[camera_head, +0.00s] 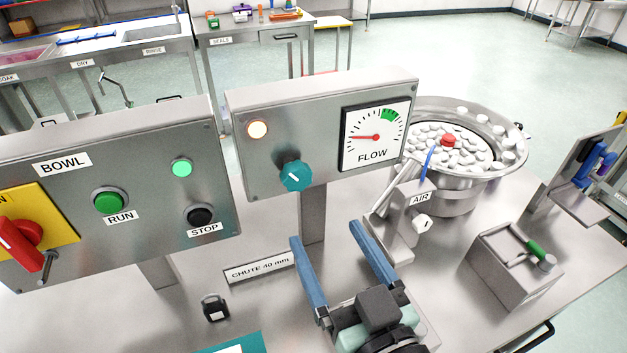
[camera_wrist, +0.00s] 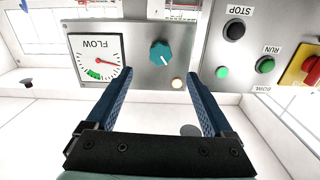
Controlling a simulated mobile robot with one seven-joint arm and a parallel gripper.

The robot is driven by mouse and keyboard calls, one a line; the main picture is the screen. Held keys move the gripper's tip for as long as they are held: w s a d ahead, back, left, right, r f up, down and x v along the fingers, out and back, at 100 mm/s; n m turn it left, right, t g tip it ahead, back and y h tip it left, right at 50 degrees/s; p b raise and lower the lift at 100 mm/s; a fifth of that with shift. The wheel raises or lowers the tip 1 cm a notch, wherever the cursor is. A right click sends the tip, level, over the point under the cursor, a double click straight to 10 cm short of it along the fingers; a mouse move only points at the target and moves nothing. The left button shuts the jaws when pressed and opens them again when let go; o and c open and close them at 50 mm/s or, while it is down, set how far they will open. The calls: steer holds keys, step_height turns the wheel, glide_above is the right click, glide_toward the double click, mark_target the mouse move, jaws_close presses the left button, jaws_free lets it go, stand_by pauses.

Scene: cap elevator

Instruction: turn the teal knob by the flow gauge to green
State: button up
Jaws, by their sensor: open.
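The teal knob (camera_head: 296,176) sits on the front of a grey metal panel, left of and below the flow gauge (camera_head: 376,134). A white line marks its face. The gauge needle is red and points left, away from the green band at the upper right of the dial. My gripper (camera_head: 323,240) is open and empty, below and in front of the panel, its two blue fingers apart. In the wrist view the picture is upside down: the knob (camera_wrist: 160,52) shows beyond and between the fingertips (camera_wrist: 158,88), apart from them, and the gauge (camera_wrist: 97,57) is to its left.
The bowl panel (camera_head: 110,195) stands at left with a red switch (camera_head: 28,240), a green run button (camera_head: 109,201) and a black stop button (camera_head: 200,215). A bowl of white caps (camera_head: 450,150) is behind right.

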mark_target(298, 183)
steer(key=p+x, duration=0.3)
steer(key=x, duration=0.6)
steer(key=shift+w+a+r+p, duration=0.1)
steer(key=shift+w+a+p, duration=0.1)
steer(key=shift+w+p, duration=0.1)
steer(key=shift+w+a, duration=0.2)
steer(key=shift+w, duration=0.45)
steer(key=shift+c, duration=0.2)
jaws_close()
